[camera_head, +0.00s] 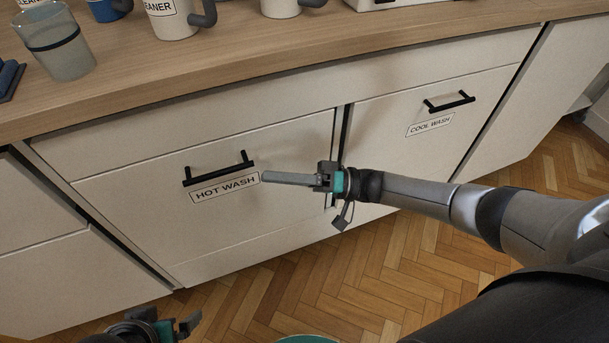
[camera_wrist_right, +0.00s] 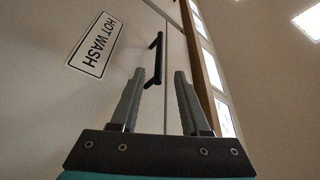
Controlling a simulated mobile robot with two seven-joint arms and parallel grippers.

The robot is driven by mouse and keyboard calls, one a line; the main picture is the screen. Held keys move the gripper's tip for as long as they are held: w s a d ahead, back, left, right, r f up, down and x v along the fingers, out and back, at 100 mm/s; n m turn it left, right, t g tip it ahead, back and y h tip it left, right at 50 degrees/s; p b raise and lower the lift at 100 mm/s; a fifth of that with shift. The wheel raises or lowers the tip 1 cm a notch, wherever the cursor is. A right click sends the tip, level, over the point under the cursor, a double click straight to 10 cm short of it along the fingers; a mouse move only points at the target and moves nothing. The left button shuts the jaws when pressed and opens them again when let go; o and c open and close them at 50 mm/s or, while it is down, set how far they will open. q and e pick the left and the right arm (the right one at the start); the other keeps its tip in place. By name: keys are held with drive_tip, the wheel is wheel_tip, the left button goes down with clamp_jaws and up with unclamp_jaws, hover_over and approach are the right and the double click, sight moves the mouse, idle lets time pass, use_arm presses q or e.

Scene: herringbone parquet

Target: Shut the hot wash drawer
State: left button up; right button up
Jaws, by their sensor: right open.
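The hot wash drawer (camera_head: 130,215) is a cream front with a black bar handle (camera_head: 219,168) and a HOT WASH label (camera_head: 225,188). It looks close to flush with the cabinet; I cannot tell whether a small gap is left. My right gripper (camera_head: 266,178) points left, its fingertips by the label's right end, below and right of the handle. In the right wrist view the open fingers (camera_wrist_right: 159,75) have nothing between them, and the handle (camera_wrist_right: 156,60) shows beyond their tips. My left gripper (camera_head: 180,326) is partly cut off at the bottom left, away from the drawer.
The cool wash drawer (camera_head: 395,145) to the right looks closed. The wooden counter (camera_head: 240,75) above holds a glass (camera_head: 58,45) and several mugs (camera_head: 172,18). Parquet floor (camera_head: 345,275) in front is clear, apart from a teal round edge at the bottom.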

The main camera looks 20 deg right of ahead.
drive_tip(key=v, duration=0.5)
drive_tip(key=shift+s+d+f, duration=0.1)
drive_tip(key=shift+s+d, duration=0.05)
drive_tip(key=shift+d, duration=0.15)
